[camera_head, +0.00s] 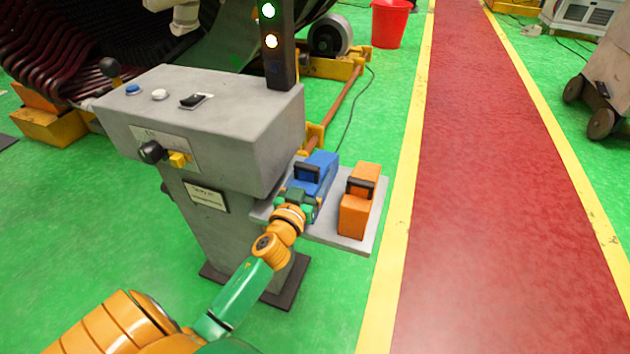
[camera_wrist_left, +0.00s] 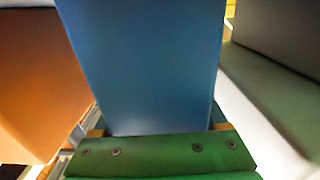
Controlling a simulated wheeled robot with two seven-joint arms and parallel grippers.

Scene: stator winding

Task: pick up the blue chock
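The blue chock (camera_head: 321,165) stands upright on the grey side shelf (camera_head: 338,238) of the control stand, with a dark handle on its top front. My left gripper (camera_head: 301,197) is at the chock's near side in the head view and covers its lower front. In the left wrist view the chock (camera_wrist_left: 145,65) fills the middle, right against the green gripper body. Small yellow parts show beside both its lower edges; the fingertips are hidden, so I cannot tell whether they grip it. My right gripper is not in view.
An orange chock (camera_head: 356,216) stands on the same shelf, just right of the blue one; an orange surface (camera_wrist_left: 38,85) also shows in the wrist view. The grey control stand (camera_head: 250,150) with a light tower (camera_head: 279,50) rises at the left. Open floor lies right of the shelf.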

